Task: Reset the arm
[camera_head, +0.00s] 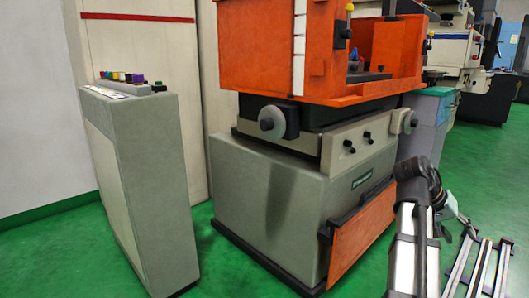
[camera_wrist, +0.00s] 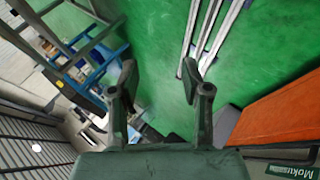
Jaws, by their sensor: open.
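My gripper (camera_wrist: 160,80) shows in the wrist view with its two dark fingers spread apart. It is open and nothing is between the fingers. Behind it is the green floor. In the head view my arm (camera_head: 415,230) rises at the lower right, in front of the machine's right side. The gripper's fingertips cannot be made out clearly there.
A spark erosion machine with an orange tank (camera_head: 270,50) and grey base (camera_head: 270,200) fills the middle. A grey control cabinet (camera_head: 145,190) with coloured buttons stands at the left. Metal rails (camera_head: 480,265) lie at the lower right. Green floor (camera_head: 60,260) is clear at the front left.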

